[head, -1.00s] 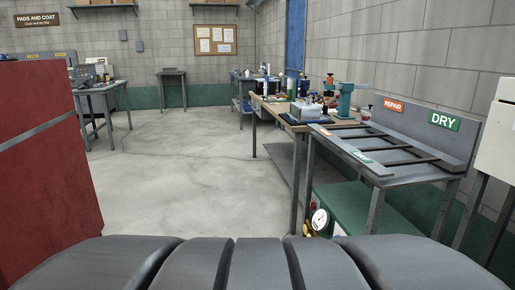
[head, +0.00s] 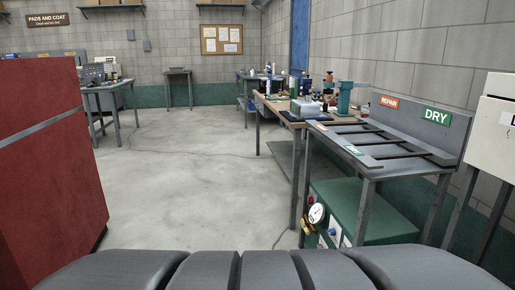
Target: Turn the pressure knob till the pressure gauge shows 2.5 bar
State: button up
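A round white-faced pressure gauge (head: 316,213) sits low at the left end of a green unit (head: 375,212) under the grey rack table, at the right of the head view. Its needle and scale are too small to read. Small yellow and red parts (head: 307,226) show just below and left of the gauge. I cannot tell whether one of them is the pressure knob. My gripper is not in view.
The grey rack table (head: 372,168) with REPAIR and DRY signs stands at the right, beside a cluttered wooden bench (head: 272,106). A red cabinet (head: 45,165) stands close at left. The concrete floor (head: 190,190) between is clear.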

aim_at(332, 231)
jog(key=l, duration=0.2)
jog(key=i+j+z, duration=0.15)
jog(key=i, duration=0.3)
jog(key=i+z, duration=0.2)
jog(key=i, duration=0.2)
